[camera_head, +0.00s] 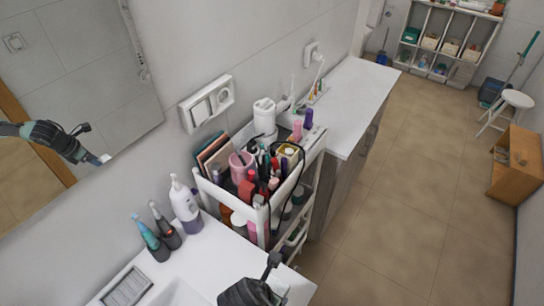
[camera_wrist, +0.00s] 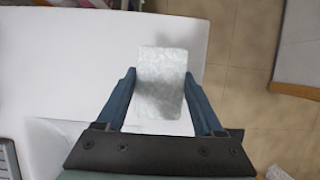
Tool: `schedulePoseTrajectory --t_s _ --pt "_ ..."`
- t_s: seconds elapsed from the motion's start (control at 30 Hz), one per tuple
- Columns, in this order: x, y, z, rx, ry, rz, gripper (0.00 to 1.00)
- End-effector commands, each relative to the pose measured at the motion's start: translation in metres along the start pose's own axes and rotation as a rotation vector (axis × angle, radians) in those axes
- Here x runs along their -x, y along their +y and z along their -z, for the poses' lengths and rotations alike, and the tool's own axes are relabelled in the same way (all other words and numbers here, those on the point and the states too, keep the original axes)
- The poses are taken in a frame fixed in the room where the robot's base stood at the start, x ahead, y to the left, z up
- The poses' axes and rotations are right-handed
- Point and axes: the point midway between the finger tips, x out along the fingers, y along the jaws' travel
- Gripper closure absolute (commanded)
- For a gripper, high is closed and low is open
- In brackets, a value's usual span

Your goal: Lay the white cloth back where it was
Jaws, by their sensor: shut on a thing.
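My gripper (camera_head: 274,274) is at the bottom of the head view, over the front right part of the near white counter (camera_head: 215,262). In the wrist view my gripper (camera_wrist: 161,82) has its two blue fingers on either side of the white cloth (camera_wrist: 161,70). The cloth looks like a small, pale, slightly mottled rectangle that reaches past the fingertips. It is shut between the fingers.
A white cart (camera_head: 258,214) crowded with cosmetics stands beyond the counter. A white and purple bottle (camera_head: 186,207), two toothbrush-like items (camera_head: 158,232) and a grey grated dish (camera_head: 127,287) stand left. The counter between is bare. Tiled floor (camera_head: 385,220) lies right.

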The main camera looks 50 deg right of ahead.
Motion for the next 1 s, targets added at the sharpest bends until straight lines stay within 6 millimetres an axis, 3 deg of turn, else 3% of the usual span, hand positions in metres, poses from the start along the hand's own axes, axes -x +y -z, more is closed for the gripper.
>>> schedulePoseTrajectory --t_s 0.33,0.77,0.8,0.93,1.0 --pt "-0.036 0.001 0.015 0.000 0.000 -0.001 0.75" --pt "-0.043 0.001 0.018 -0.001 0.000 -0.002 0.75" --pt "-0.043 0.001 0.018 -0.001 0.000 -0.002 0.27" --pt "-0.043 0.001 0.018 -0.001 0.000 -0.002 0.04" --pt "-0.043 0.001 0.018 -0.001 0.000 -0.002 0.00"
